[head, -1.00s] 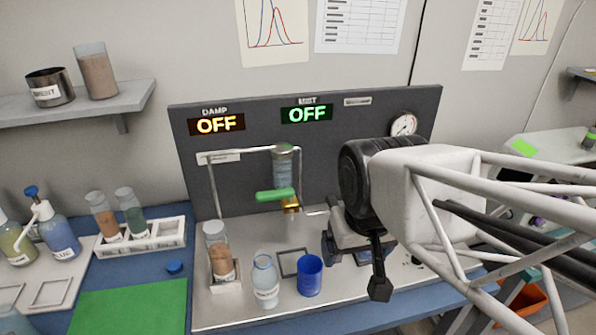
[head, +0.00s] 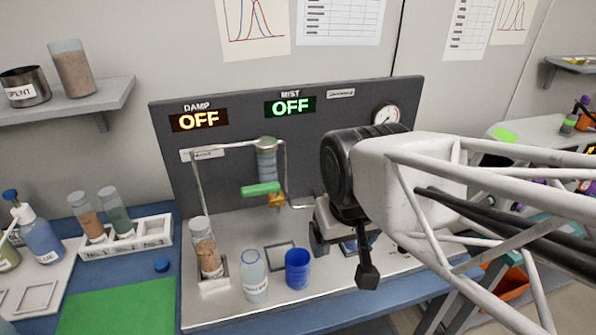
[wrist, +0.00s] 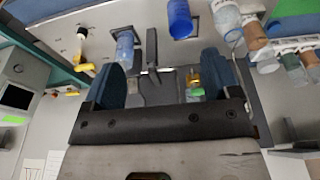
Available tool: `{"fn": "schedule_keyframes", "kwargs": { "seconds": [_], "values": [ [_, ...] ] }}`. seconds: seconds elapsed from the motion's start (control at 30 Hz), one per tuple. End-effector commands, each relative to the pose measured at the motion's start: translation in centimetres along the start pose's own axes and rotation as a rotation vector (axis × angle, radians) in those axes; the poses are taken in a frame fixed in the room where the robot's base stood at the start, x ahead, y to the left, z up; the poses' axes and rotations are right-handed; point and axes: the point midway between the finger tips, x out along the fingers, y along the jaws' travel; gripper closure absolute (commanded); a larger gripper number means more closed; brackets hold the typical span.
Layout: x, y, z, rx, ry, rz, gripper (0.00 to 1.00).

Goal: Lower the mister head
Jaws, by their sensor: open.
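The mister head (head: 267,160) is a grey-blue ribbed cylinder in front of the dark panel, with a thin pipe frame beside it. Below it are a green handle (head: 260,188) and a brass nozzle (head: 276,200). My gripper (head: 335,243) is open and empty, to the right of the nozzle and lower, apart from it. In the wrist view my gripper (wrist: 162,82) has its two blue fingers spread wide. There the green handle (wrist: 197,92) and the brass nozzle (wrist: 193,80) show beside the right finger, partly hidden by the gripper body.
A blue cup (head: 297,268) and a clear labelled bottle (head: 254,275) stand on the metal base below the mister. A sample tube (head: 206,250) stands in a holder at left. A gauge (head: 386,116) sits on the panel. Both signs, DAMP (head: 199,121) and MIST (head: 290,106), read OFF.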

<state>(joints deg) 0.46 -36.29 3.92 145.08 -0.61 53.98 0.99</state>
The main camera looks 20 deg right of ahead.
Motion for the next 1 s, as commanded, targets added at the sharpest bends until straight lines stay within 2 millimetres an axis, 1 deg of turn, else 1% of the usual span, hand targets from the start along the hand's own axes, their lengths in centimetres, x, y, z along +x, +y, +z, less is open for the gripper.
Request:
{"fn": "schedule_keyframes", "kwargs": {
  "seconds": [0.03,0.17,0.2,0.27,0.3,0.37,0.5,0.53,0.8,1.0],
  "values": [
    [0.0,0.0,0.0,0.001,0.0,0.0,0.26],
    [-0.2,0.1,-0.5,0.014,-0.006,0.002,0.46],
    [-0.3,0.1,-0.8,0.023,-0.01,0.002,0.52],
    [-0.5,0.2,-1.4,0.039,-0.017,0.005,0.61],
    [-0.7,0.2,-1.8,0.055,-0.023,0.006,0.67],
    [-1.0,0.4,-2.8,0.081,-0.033,0.01,0.76],
    [-1.8,0.8,-5.5,0.165,-0.067,0.024,0.98],
    [-2.0,0.9,-6.2,0.185,-0.076,0.027,1.0],
    [-3.3,2.1,-12.5,0.382,-0.148,0.068,1.0],
    [-3.8,3.1,-17.2,0.528,-0.198,0.109,1.0]
  ]
}}
